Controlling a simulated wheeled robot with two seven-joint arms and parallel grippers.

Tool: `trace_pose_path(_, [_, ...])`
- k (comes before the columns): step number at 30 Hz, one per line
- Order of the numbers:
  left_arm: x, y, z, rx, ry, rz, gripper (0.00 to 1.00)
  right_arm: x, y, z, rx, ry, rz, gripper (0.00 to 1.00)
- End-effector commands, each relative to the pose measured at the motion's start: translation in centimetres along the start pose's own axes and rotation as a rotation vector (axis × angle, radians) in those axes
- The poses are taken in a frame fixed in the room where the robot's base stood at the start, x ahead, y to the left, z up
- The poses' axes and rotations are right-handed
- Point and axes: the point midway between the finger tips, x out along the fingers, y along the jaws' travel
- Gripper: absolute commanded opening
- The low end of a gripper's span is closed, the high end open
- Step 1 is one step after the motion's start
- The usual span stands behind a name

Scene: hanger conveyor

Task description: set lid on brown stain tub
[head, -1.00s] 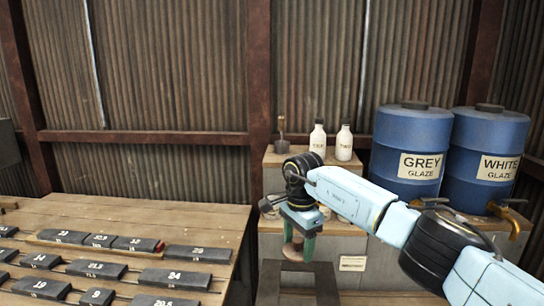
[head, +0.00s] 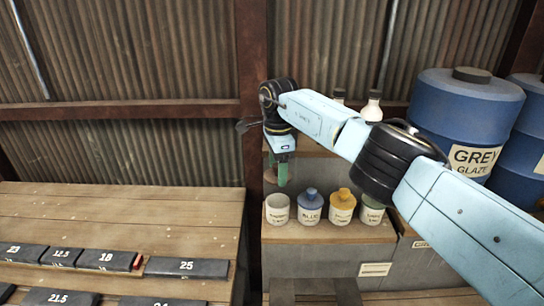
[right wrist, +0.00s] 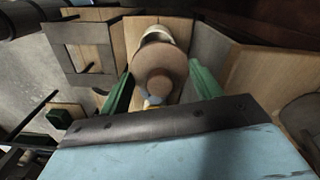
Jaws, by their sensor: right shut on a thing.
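My right gripper (head: 281,178) is shut on a round brown lid with a central knob. The lid (right wrist: 160,75) shows between the green fingers in the right wrist view. In the head view the fingers mostly hide it, above and apart from the tubs. An uncovered pale tub (head: 277,210) stands at the left end of the tub row on the shelf, just below the gripper. Its label is too small to read. A pale tub (right wrist: 157,35) shows partly behind the lid in the right wrist view. My left gripper is not in view.
A blue-lidded tub (head: 310,208), a yellow-lidded tub (head: 343,208) and a green-lidded tub (head: 371,212) stand to the right in the row. Large blue glaze drums (head: 468,105) stand farther right. A wooden table (head: 130,220) with dark numbered blocks lies left.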

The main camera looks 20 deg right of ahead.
Motion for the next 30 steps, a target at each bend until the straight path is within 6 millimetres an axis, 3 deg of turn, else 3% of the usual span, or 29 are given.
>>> trace_pose_path(8, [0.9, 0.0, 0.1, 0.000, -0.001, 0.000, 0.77, 1.4, 0.0, 0.0, 0.000, 0.000, 0.001, 0.41])
trace_pose_path(21, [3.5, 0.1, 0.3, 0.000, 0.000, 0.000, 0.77, 5.3, 0.0, 0.0, -0.001, 0.000, 0.000, 0.41])
trace_pose_path(30, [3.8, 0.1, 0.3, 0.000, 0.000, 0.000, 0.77, 5.8, 0.0, 0.0, -0.001, 0.000, 0.000, 0.41])
